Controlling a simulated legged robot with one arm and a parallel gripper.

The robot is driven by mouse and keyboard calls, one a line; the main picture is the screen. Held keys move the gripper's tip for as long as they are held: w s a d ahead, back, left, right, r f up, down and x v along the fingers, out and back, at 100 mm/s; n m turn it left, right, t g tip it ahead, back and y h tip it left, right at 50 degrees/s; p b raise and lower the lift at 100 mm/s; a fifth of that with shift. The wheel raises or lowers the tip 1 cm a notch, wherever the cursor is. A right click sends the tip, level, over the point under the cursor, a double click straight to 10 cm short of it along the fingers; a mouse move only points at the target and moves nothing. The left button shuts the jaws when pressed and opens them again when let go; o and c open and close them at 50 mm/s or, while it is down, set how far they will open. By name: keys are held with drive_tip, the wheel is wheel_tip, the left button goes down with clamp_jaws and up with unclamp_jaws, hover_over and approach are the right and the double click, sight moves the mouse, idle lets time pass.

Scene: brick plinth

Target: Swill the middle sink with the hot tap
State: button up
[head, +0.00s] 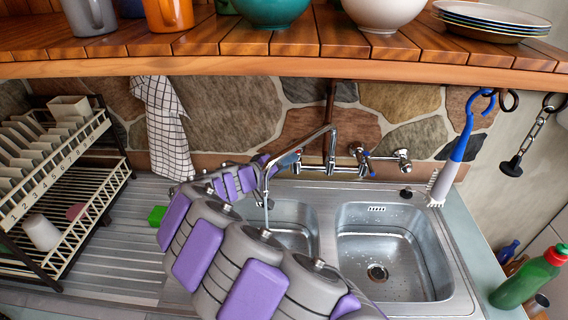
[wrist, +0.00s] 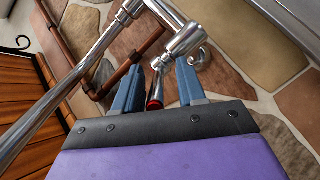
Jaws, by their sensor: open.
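The chrome mixer tap (head: 330,150) is on the stone wall behind the sinks. Its spout points down over the left basin (head: 290,222), which my arm partly covers. A thin pale vertical streak under the spout looks like running water. The right basin (head: 385,240) is wet with drops and has a round drain. The red-marked hot tap handle (wrist: 155,103) shows in the wrist view between my fingers. My gripper (wrist: 160,80) is open, with one blue-grey finger on each side of the handle. I cannot tell whether they touch it. In the head view my gripper (head: 280,162) is by the tap's left end.
A dish rack (head: 60,170) with plates stands at the left. A green sponge (head: 156,215) lies on the drainboard. A wooden shelf (head: 300,68) with crockery overhangs. A green bottle (head: 525,280) is at right.

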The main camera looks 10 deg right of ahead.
drive_tip(key=shift+a, duration=0.1)
drive_tip(key=p+v, duration=0.3)
drive_tip(key=v, duration=1.4)
